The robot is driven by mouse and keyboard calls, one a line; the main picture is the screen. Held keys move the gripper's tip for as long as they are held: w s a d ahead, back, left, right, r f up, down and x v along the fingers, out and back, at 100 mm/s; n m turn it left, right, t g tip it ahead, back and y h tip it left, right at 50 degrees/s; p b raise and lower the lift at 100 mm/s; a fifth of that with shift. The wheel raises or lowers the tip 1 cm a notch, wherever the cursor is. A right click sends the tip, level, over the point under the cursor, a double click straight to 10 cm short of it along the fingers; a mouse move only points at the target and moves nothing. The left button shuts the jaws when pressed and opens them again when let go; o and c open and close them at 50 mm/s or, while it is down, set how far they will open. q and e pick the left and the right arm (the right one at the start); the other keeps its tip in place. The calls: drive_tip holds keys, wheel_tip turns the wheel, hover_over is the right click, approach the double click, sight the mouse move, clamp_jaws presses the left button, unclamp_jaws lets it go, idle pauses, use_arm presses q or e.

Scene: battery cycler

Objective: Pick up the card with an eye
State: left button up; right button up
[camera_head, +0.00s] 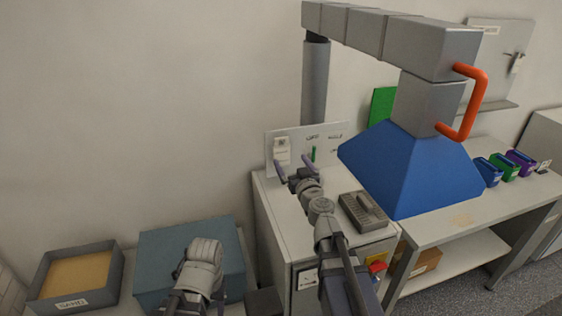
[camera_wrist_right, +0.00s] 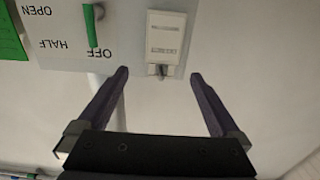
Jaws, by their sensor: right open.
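A white card (camera_head: 281,151) hangs on the upright panel behind the cabinet. The right wrist view shows it close, upside down, as a white card (camera_wrist_right: 165,38) with printed lines and a small dark peg or eye at its edge; which of these it is I cannot tell. My right gripper (camera_head: 293,169) is open and empty in front of the panel. In the right wrist view the fingers (camera_wrist_right: 160,76) stand either side of the card's eye end, apart from it.
A green lever (camera_wrist_right: 91,25) with OPEN, HALF and OFF labels is beside the card. A blue hood (camera_head: 410,170) hangs over the bench to the right. A grey keypad device (camera_head: 362,211) sits on the cabinet top (camera_head: 283,207). A sand tray (camera_head: 104,281) is at left.

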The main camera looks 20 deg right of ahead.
sight(282, 150)
drive_tip(key=shift+f, duration=0.45)
drive_tip(key=shift+w, duration=0.1)
drive_tip(key=shift+w+a+r, duration=0.1)
drive_tip(key=shift+w+a, duration=0.05)
drive_tip(key=shift+w, duration=1.8)
drive_tip(key=shift+w+a+r, duration=0.1)
drive_tip(key=shift+w+a, duration=0.05)
drive_tip(key=shift+w, duration=1.8)
drive_tip(key=shift+s, duration=0.1)
drive_tip(key=c, duration=1.2)
drive_tip(key=shift+r, duration=0.1)
drive_tip(key=shift+c, duration=0.2)
